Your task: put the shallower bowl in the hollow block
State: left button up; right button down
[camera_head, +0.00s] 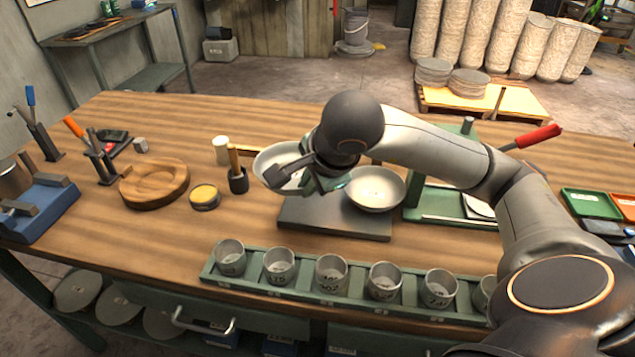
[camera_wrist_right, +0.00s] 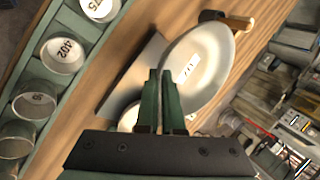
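A pale bowl (camera_head: 268,161) is at my right gripper (camera_head: 308,186), left of a second pale bowl (camera_head: 375,188) that rests on a dark flat plate (camera_head: 340,222). In the wrist view my right gripper (camera_wrist_right: 161,74) has its green fingers close together at the near rim of the first bowl (camera_wrist_right: 208,60), which looks lifted and tilted. The second bowl (camera_wrist_right: 128,118) is mostly hidden behind the fingers there. I cannot tell which bowl is shallower. The round wooden hollow block (camera_head: 155,184) sits empty on the left of the table. My left gripper is out of view.
A yellow-topped tin (camera_head: 205,196), a dark holder with a wooden-handled tool (camera_head: 238,176) and a white-headed mallet (camera_head: 221,150) stand between block and bowls. A green rack (camera_head: 207,272) of grey cups lines the front edge. A red-handled green press (camera_head: 530,137) stands at right.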

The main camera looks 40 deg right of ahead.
jog(key=s+a, duration=0.1)
jog(key=a+r, duration=0.1)
jog(key=s+a+r, duration=0.1)
jog(key=shift+s+a, duration=0.35)
jog(key=shift+a, duration=0.05)
jog(key=s+a+f+n+g+y+p, duration=0.1)
jog(key=a+f+n+g+y+p, duration=0.2)
jog(key=n, duration=1.7)
notch_tip(320, 180, down, 4)
jog(key=a+g+y, duration=0.2)
jog(key=g+y, duration=0.1)
jog(key=y, duration=0.1)
jog(key=shift+s+a+r+y, duration=0.15)
jog(key=shift+r+y, duration=0.1)
jog(key=shift+y, duration=0.05)
jog(key=w+d+r+m+t+h+b, duration=0.1)
jog(key=d+r+m+t+h+b, duration=0.2)
jog(key=m, duration=1.7)
notch_tip(320, 180, up, 4)
jog(key=d+t+h, duration=0.2)
jog(key=t+h, duration=0.1)
jog(key=h, duration=0.1)
jog(key=shift+w+d+f+h, duration=0.2)
jog(key=shift+h, duration=0.1)
